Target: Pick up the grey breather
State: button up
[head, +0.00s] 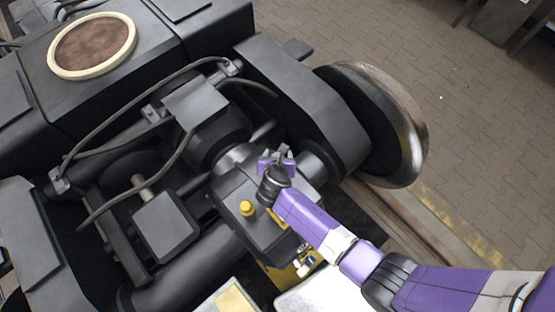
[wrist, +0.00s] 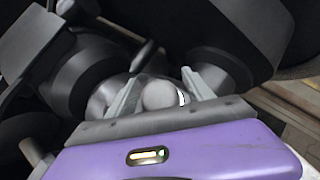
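In the wrist view a small rounded grey part, which looks like the grey breather (wrist: 159,95), sits between the two fingers of my gripper (wrist: 162,78). The fingers stand apart on either side of it, and small gaps seem to show, so I see no clear grip. In the head view my gripper (head: 275,163) points down at the top of the dark gearbox housing (head: 235,187), near its far right side. The breather is hidden there behind the gripper and wrist.
A yellow cap (head: 247,208) stands on the housing, left of my wrist. A large steel wheel (head: 395,125) and a dark frame beam (head: 300,100) lie beyond. Cables (head: 130,117) run over the bogie at left. Paved floor (head: 465,130) is open at right.

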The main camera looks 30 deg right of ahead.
grip_shut()
jog(key=shift+r, duration=0.1)
